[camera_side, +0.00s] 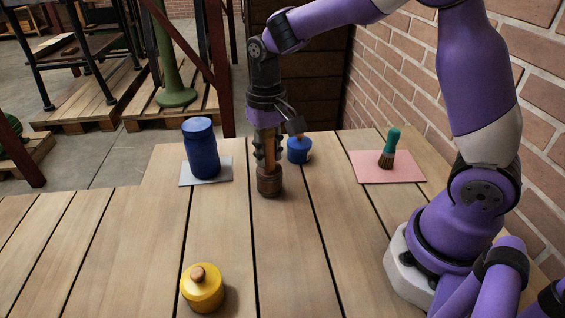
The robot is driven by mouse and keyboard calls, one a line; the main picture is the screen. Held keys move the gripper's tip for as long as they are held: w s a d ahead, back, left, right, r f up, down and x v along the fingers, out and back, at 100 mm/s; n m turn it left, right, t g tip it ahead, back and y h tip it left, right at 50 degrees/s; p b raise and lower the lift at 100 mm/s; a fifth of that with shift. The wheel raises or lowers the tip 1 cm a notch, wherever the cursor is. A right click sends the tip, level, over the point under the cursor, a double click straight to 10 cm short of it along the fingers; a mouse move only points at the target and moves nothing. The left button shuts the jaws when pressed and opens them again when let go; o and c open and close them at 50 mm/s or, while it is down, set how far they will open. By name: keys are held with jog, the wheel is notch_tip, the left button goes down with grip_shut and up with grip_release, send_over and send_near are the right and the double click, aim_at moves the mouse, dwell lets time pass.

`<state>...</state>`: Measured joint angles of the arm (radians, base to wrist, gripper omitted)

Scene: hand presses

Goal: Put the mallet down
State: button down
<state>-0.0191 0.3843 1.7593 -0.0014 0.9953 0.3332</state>
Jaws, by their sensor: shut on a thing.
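The mallet (269,181) has a brown, round wooden head and a lighter wooden handle. It is upright with its head down, at or just above the wooden table; I cannot tell whether it touches. My gripper (267,150) points straight down and is shut on the mallet's handle. The fingers hide part of the handle.
A tall blue jar (201,150) stands on a grey mat (223,176) to the left. A small blue pot (299,149) is close by on the right. A green-handled brush (388,150) stands on a pink mat (408,171). A yellow lidded pot (203,291) is at the front.

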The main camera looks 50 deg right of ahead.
jog(key=shift+f, duration=0.15)
jog(key=c, duration=0.7)
grip_release()
notch_tip(320, 180, up, 12)
jog(key=shift+f, duration=0.15)
jog(key=shift+s+r, duration=0.1)
jog(key=shift+r, duration=0.2)
jog(key=s+n+t, duration=0.1)
jog(key=s+t, duration=0.1)
jog(key=s, duration=0.2)
jog(key=s+f+n+t, duration=0.1)
jog(key=s, duration=0.3)
jog(key=s+f+n+t, duration=0.1)
jog(key=s+t, duration=0.1)
jog(key=s, duration=0.2)
jog(key=shift+s+d+n+t, duration=0.3)
jog(key=shift+s+d, duration=0.05)
jog(key=shift+s, duration=0.05)
